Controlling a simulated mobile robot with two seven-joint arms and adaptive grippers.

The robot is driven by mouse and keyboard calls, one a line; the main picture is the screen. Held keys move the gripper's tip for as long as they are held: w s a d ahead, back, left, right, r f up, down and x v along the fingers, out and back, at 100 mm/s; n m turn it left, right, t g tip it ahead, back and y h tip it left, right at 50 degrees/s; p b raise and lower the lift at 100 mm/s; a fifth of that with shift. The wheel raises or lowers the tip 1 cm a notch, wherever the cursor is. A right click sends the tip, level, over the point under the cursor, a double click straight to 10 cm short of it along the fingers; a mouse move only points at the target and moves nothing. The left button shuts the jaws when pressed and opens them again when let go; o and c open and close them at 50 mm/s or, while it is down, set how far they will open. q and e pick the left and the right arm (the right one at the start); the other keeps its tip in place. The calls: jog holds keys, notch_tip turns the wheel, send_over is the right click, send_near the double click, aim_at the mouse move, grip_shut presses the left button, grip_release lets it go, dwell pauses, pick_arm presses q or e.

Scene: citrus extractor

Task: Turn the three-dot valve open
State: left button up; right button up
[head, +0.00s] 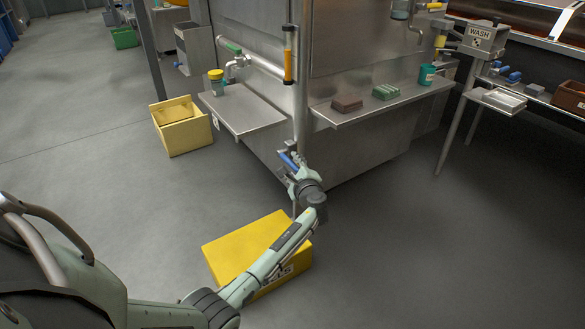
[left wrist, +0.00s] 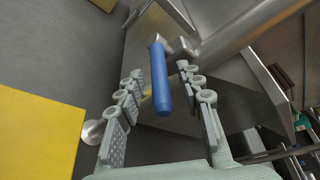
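A valve with a blue lever (head: 288,159) sits low on the steel machine's front post, and I see no dot marks on it. In the left wrist view the blue lever (left wrist: 160,80) lies between the two fingers, with gaps on both sides. My left gripper (head: 295,174) is open around the lever and not closed on it. Another valve with a green handle (head: 233,47) is on the pipe at the upper left; its marks are too small to read. My right gripper is not in view.
A yellow box (head: 240,243) stands on the floor under my left forearm. A steel side shelf (head: 245,114) and a longer shelf (head: 370,112) with brown and green blocks jut out above the gripper. The floor at right is clear.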

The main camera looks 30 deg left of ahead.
pick_arm(q)
jog(key=shift+w+a, duration=0.1)
jog(key=shift+c, duration=0.6)
grip_shut()
